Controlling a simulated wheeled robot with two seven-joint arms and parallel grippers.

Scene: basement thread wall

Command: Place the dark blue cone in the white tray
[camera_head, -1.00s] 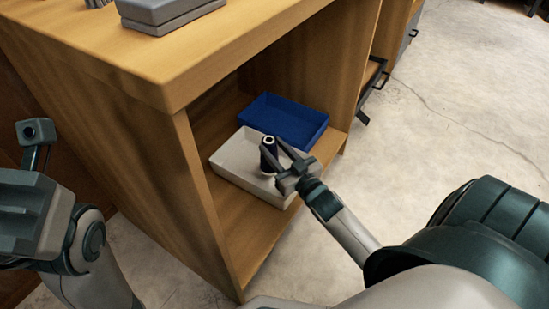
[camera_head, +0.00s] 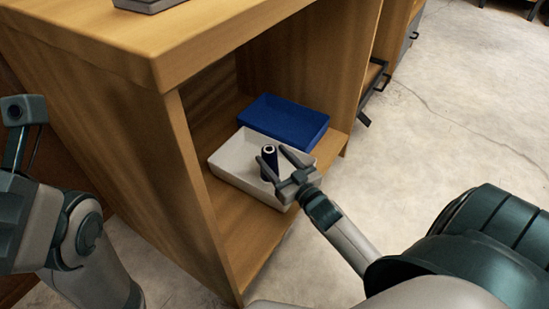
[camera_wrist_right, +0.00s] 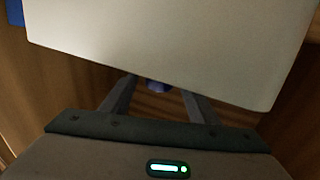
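The dark blue cone (camera_head: 269,161), a spool-like piece with a pale top, is upright at the white tray (camera_head: 235,149). In the head view it appears inside the tray; whether its base touches the floor is hidden. My right gripper (camera_head: 279,166) is open, with its fingers spread on either side of the cone. In the right wrist view a small dark blue part of the cone (camera_wrist_right: 158,86) shows between the finger bases, and the white tray (camera_wrist_right: 180,45) fills the upper part. Part of my left arm shows at the left edge; its fingers cannot be made out.
A blue tray (camera_head: 284,119) sits behind the white one on the wooden shelf (camera_head: 243,238). The cabinet top (camera_head: 120,30) overhangs the shelf, with a side panel (camera_head: 345,70) beyond the trays. A grey box (camera_head: 150,4) lies on top. Open floor is at right.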

